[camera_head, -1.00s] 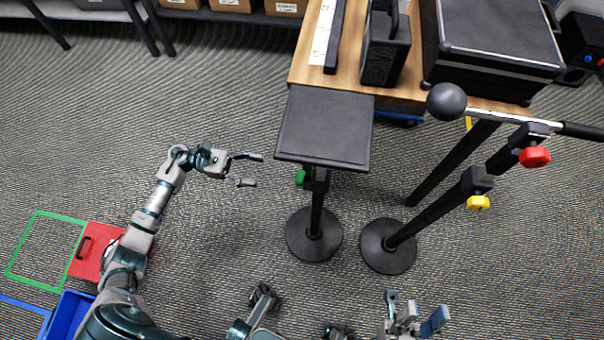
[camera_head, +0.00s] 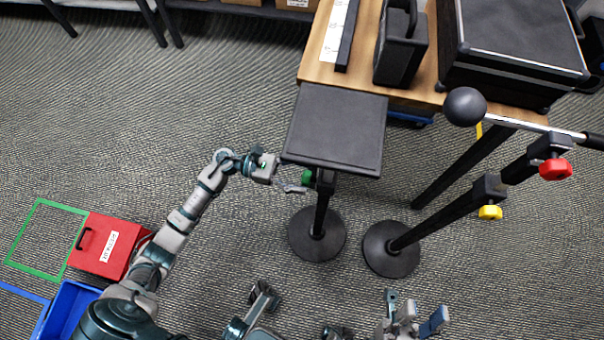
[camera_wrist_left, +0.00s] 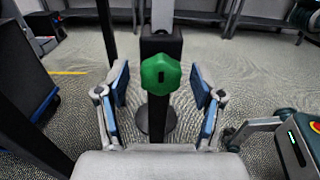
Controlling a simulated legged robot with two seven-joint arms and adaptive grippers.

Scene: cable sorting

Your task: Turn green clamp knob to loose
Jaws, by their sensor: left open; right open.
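The green clamp knob (camera_head: 308,177) sits on the left side of a black stand, just under its square black top plate (camera_head: 338,128). In the left wrist view the green knob (camera_wrist_left: 160,75) faces the camera on the black post (camera_wrist_left: 160,115), with a dark slot upright in its middle. My left gripper (camera_head: 291,182) is beside the knob, partly hidden under the plate's edge. In the wrist view its blue-padded fingers (camera_wrist_left: 160,104) are open, one on each side of the knob and apart from it. My right gripper (camera_head: 413,318) is open and empty at the bottom of the head view.
A second stand carries a yellow knob (camera_head: 490,212), a red knob (camera_head: 556,169) and a bar with a black ball (camera_head: 465,107). A wooden table (camera_head: 318,68) with black cases stands behind. A red box (camera_head: 105,245) and a blue bin (camera_head: 66,312) are at left.

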